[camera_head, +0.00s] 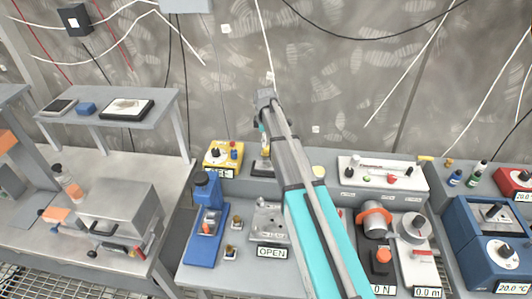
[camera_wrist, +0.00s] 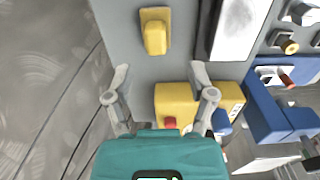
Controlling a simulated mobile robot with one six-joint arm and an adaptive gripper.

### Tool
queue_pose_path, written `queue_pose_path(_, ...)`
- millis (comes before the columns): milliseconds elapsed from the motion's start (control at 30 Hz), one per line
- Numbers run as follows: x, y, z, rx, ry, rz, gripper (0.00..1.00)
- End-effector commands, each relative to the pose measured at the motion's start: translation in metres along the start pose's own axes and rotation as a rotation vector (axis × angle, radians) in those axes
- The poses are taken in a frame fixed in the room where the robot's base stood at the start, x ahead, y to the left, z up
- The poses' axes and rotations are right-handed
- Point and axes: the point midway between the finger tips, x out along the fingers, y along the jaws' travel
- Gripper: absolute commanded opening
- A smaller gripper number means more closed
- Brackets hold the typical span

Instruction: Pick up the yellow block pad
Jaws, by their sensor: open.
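A small yellow block on a flat yellow pad (camera_wrist: 155,34) lies on a grey shelf in the wrist view, at the top, beyond my fingertips. My gripper (camera_wrist: 160,76) is open, its two fingers spread to either side of the block's line, with nothing between the tips but shelf. The right finger crosses in front of a yellow box with a red button (camera_wrist: 176,104). In the head view my gripper (camera_head: 265,128) is small, above the back shelf; I cannot make out the block pad for certain there.
The yellow box (camera_head: 222,156) stands on the back shelf near my gripper. A dark-framed pale panel (camera_wrist: 238,28) lies right of the block pad. A blue device (camera_head: 206,220) and a metal fixture with an OPEN label (camera_head: 268,215) stand in front. The wall (camera_head: 330,80) is close behind.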

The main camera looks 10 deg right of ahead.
Motion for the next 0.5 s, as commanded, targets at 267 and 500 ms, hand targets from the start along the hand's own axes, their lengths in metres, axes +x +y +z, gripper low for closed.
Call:
queue_pose_path(267, 0.014, 0.002, 0.003, 0.001, 0.0, 0.0, 0.71)
queue_pose_path(500, 0.033, 0.005, 0.007, 0.0, 0.0, 0.0, 0.71)
